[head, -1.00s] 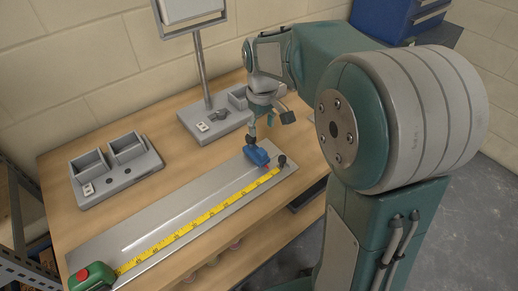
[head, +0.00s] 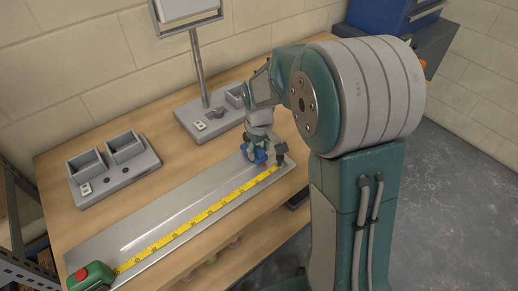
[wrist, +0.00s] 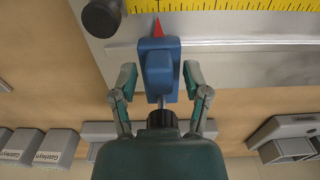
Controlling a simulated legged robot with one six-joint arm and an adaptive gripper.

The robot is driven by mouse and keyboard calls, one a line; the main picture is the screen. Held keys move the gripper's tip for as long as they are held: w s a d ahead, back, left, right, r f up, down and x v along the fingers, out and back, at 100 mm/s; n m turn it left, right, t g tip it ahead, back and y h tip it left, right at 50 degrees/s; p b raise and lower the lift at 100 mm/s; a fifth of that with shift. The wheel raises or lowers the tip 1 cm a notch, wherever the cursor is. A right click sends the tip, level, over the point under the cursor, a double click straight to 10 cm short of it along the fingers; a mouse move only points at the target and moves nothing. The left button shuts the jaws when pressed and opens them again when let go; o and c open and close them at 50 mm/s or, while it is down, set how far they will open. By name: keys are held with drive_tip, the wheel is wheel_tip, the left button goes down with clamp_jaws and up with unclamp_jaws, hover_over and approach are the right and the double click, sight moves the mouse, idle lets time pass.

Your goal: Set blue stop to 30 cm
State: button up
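The blue stop (wrist: 158,70) sits on the metal plate (wrist: 240,60), its red pointer (wrist: 157,28) aimed at the yellow tape (wrist: 225,5). In the head view the stop (head: 257,156) is at the plate's far right end, partly hidden by my gripper (head: 264,152). The wrist view shows my gripper (wrist: 159,80) open, one finger on each side of the stop, with a visible gap on both sides. The tape (head: 200,220) runs to a green tape case (head: 92,275) at lower left. The mark at the pointer is too small to read.
A black knob (wrist: 101,17) stands close to the stop, near the tape's end. The plate is clear from the stop toward the tape case. A grey twin-bin unit (head: 115,170) and a grey base with a post (head: 200,120) stand behind the plate.

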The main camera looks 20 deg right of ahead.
clamp_jaws()
drive_tip(key=s+a, duration=0.3)
drive_tip(key=a, duration=0.4)
drive_tip(key=s+a, duration=0.3)
drive_tip(key=a, duration=0.5)
drive_tip(key=s+a, duration=0.3)
drive_tip(key=a, duration=0.5)
drive_tip(key=shift+s, duration=0.4)
drive_tip(key=shift+o, duration=1.9)
unclamp_jaws()
drive_tip(key=shift+w, duration=0.1)
